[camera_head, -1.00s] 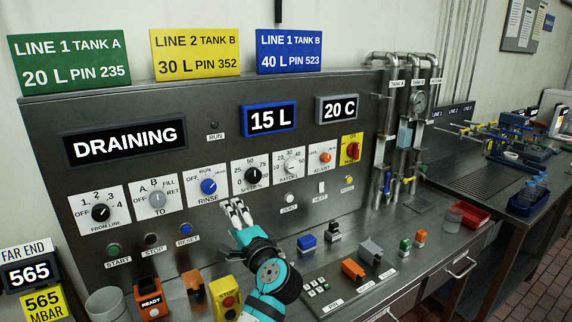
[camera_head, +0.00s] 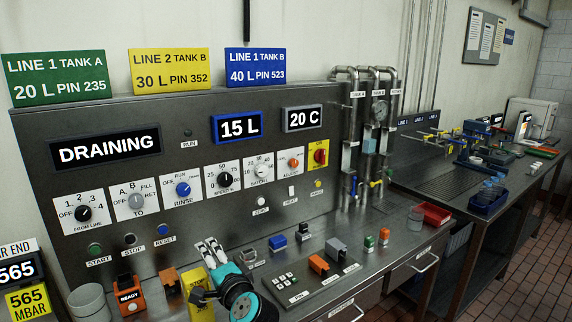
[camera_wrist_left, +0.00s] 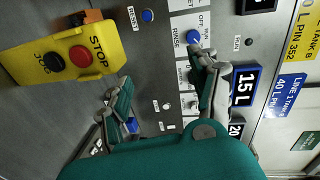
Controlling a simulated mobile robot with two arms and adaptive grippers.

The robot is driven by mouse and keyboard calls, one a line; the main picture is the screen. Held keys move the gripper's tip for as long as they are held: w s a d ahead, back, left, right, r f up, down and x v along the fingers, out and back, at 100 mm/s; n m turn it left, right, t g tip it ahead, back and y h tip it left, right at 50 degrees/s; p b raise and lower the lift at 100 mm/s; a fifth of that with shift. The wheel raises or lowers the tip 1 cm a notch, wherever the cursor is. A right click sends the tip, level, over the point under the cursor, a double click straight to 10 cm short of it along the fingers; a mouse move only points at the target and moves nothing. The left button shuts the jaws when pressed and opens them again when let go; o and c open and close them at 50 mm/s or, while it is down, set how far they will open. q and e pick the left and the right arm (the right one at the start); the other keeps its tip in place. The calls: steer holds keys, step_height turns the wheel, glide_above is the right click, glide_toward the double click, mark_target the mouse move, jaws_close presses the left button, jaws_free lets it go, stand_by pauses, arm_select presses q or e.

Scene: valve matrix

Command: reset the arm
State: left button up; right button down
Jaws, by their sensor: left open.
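My left gripper (camera_head: 211,251) is open and empty in the head view, low in front of the control panel (camera_head: 250,120), below the blue RINSE knob (camera_head: 183,189). Its teal arm comes in from the bottom edge. In the left wrist view its two fingers (camera_wrist_left: 165,90) stand wide apart with nothing between them. The yellow stop box (camera_head: 198,292) is partly hidden by the arm in the head view; the wrist view shows it whole-faced with a red and a dark button (camera_wrist_left: 62,60). My right gripper is not in view.
The panel displays (camera_head: 108,148) read DRAINING, 15 L and 20 C. An orange READY box (camera_head: 130,297) and a grey cup (camera_head: 88,302) stand to the left on the bench. Coloured blocks and a keypad lie right of the arm. A red tray (camera_head: 432,214) sits farther right.

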arm_select(q)
steer(key=s+a+f+n+g+h, duration=0.2)
steer(key=s+a+f+n+g, duration=0.1)
steer(key=s+f, duration=0.65)
steer(key=s+a+f+n+g+h, duration=0.2)
steer(key=s+f+g+h, duration=0.1)
steer(key=s+f, duration=0.65)
steer(key=s+d+f+n+g+h, duration=0.1)
steer(key=s+f+n+g+h, duration=0.1)
steer(key=s, duration=0.8)
steer(key=s+d+f+n+g+h, duration=0.1)
steer(key=s+f+g+h, duration=0.1)
steer(key=s, duration=0.9)
step_height(320, 180, down, 27)
steer(key=s+g, duration=0.1)
steer(key=s+a+f+g+b, duration=0.1)
steer(key=s+a+f, duration=0.2)
steer(key=s+f, duration=1.3)
steer(key=shift+s+g, duration=0.3)
steer(key=shift+s, duration=0.1)
